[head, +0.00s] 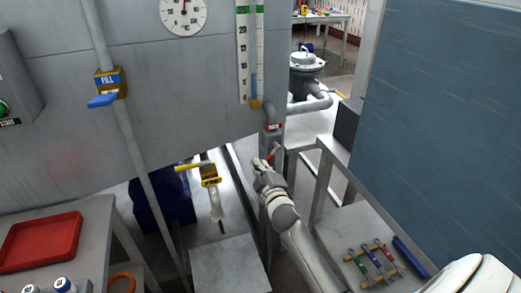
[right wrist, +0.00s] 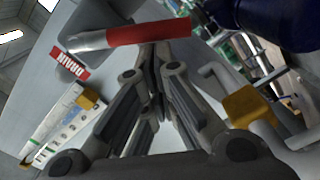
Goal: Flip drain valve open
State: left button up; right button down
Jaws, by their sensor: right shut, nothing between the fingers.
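The drain valve shows by its red DRAIN label (head: 272,127) on the pipe below the gauge, in the middle of the head view. Its red lever (head: 273,152) is small there and partly behind my gripper. In the right wrist view the DRAIN label (right wrist: 72,65) is at the left, and the red lever (right wrist: 150,33) crosses the top, just beyond my fingertips. My right gripper (head: 262,164) is shut and empty, close to the lever. I cannot tell whether the fingertips touch it. My left gripper is not in view.
A fill valve (head: 105,100) with a blue lever is on the left pipe. A yellow-handled valve (head: 210,176) is left of my gripper. A level gauge (head: 244,60) hangs above. A small table with tools (head: 350,222) stands at lower right, a red tray (head: 40,243) at lower left.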

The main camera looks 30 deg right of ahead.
jog(key=d+f+n+b, duration=0.1)
jog(key=n, duration=0.1)
jog(key=d+f+n+b, duration=0.1)
jog(key=d+f+n, duration=0.1)
jog(key=n, duration=0.1)
jog(key=shift+s, duration=0.35)
jog(key=shift+d, duration=0.1)
jog(key=shift+f, duration=0.1)
dwell(0.5)
